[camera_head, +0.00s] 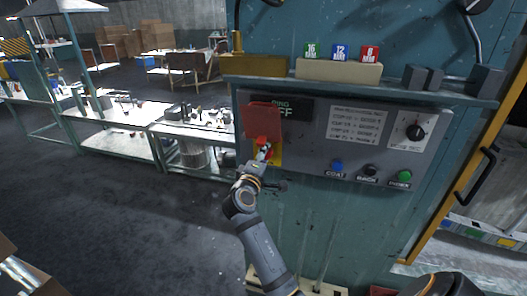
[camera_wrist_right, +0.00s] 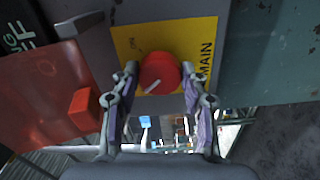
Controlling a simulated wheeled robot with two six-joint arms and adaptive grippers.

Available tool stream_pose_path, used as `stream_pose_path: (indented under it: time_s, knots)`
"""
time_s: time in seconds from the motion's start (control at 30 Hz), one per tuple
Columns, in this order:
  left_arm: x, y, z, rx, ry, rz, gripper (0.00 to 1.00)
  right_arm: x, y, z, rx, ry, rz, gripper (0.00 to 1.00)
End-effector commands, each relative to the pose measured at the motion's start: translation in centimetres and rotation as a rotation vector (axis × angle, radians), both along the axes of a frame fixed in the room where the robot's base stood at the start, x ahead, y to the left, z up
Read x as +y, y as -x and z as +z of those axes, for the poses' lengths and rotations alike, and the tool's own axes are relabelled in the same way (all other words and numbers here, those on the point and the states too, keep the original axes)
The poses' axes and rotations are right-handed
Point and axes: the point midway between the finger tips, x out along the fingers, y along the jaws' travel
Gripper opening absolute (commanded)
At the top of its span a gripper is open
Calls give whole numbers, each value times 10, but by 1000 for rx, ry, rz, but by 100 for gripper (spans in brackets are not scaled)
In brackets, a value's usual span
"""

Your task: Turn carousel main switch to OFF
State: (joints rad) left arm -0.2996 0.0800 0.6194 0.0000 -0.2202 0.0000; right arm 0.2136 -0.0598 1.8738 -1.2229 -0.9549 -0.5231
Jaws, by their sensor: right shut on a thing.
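The main switch is a round red knob (camera_wrist_right: 160,72) with a white pointer line, on a yellow plate (camera_wrist_right: 205,32) lettered MAIN. In the right wrist view the pointer is toward the lower left; a faint label is at the plate's upper left. My right gripper (camera_wrist_right: 160,88) is shut on the knob, one finger each side. In the head view my right gripper (camera_head: 263,153) is at the panel's left end and mostly hides the yellow plate (camera_head: 275,153). A red cover (camera_head: 262,119) is raised above the knob; it also shows in the wrist view (camera_wrist_right: 45,90). My left gripper is out of view.
The grey control panel (camera_head: 315,160) has blue (camera_head: 337,166), black (camera_head: 371,170) and green (camera_head: 405,176) buttons and a black dial (camera_head: 415,132). A dark sign (camera_head: 297,108) ending in "FF" is partly behind the cover. A shelf (camera_head: 400,91) juts out above. Open floor lies left.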

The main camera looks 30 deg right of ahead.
Motion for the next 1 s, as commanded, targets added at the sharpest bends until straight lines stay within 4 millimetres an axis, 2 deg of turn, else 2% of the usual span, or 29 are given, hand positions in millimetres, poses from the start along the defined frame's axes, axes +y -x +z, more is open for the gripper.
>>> stream_pose_path:
  time_s: [0.3,0.87,0.9,1.0]
  knots:
    - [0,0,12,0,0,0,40,-1,0,2,89,79,-2,13]
    - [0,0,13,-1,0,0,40,-1,0,2,108,99,-2,13]
    - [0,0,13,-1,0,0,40,-1,0,3,106,99,-2,48]
    - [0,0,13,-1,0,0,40,-1,0,2,107,98,-2,62]
